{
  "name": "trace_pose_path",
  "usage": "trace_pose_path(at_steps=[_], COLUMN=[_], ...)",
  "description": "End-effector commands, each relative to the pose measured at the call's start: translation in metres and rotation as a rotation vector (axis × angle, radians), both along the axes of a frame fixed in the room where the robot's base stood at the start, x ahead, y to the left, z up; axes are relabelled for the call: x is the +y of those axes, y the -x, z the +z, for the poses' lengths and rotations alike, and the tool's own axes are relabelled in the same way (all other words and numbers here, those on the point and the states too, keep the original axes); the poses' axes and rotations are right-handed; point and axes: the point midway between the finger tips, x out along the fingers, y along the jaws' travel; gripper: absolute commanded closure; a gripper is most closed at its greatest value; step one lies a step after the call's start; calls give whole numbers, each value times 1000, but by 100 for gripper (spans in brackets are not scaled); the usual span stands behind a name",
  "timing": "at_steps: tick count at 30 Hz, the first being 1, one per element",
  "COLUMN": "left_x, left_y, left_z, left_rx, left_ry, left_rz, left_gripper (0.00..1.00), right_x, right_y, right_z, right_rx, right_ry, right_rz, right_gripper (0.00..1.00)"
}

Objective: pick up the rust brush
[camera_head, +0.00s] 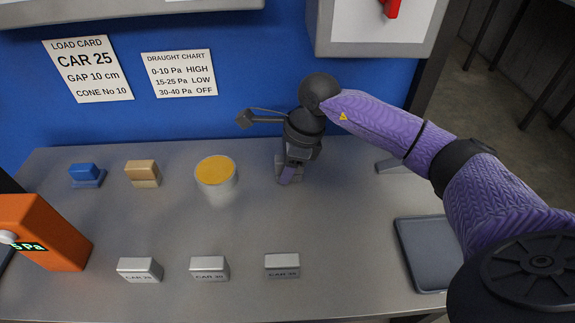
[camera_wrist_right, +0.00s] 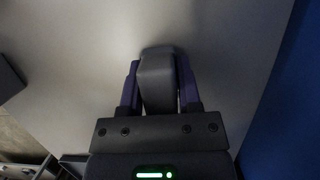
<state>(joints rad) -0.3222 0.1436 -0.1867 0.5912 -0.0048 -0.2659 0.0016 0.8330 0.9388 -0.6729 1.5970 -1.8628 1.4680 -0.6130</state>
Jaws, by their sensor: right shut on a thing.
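My right gripper (camera_head: 289,176) points down at the back of the bench, right of the yellow-topped cup. In the right wrist view, its two purple fingers (camera_wrist_right: 160,92) are shut on a grey block (camera_wrist_right: 158,75). The block is mostly hidden by my gripper in the head view; I cannot tell for certain that it is the rust brush, or whether it touches the bench. A blue block (camera_head: 86,173) on a blue base and a tan block (camera_head: 143,172) on a lighter base stand at the back left. My left gripper is not in view.
The yellow-topped cup (camera_head: 215,177) stands left of my gripper. Several metal card blocks (camera_head: 282,266) line the front. An orange meter (camera_head: 42,233) is at the left; a dark tray (camera_head: 424,255) is at the right. The bench middle is clear. A blue wall (camera_head: 250,85) rises behind.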

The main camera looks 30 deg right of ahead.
Motion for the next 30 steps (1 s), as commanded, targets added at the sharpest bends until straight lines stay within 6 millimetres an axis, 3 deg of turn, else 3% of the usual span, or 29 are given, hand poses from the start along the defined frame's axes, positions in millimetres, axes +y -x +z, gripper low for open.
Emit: trace_pose_path(at_steps=[4, 16, 30], left_x=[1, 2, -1], left_y=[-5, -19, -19], left_z=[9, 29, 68], left_rx=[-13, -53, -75], left_ry=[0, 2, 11], left_rz=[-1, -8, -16], left_gripper=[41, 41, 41], right_x=[1, 42, 42], right_y=[2, 70, 68], right_z=[15, 13, 129], right_rx=[-3, 0, -7], right_ry=[2, 1, 1], right_rz=[1, 4, 0], right_gripper=[100, 100, 100])
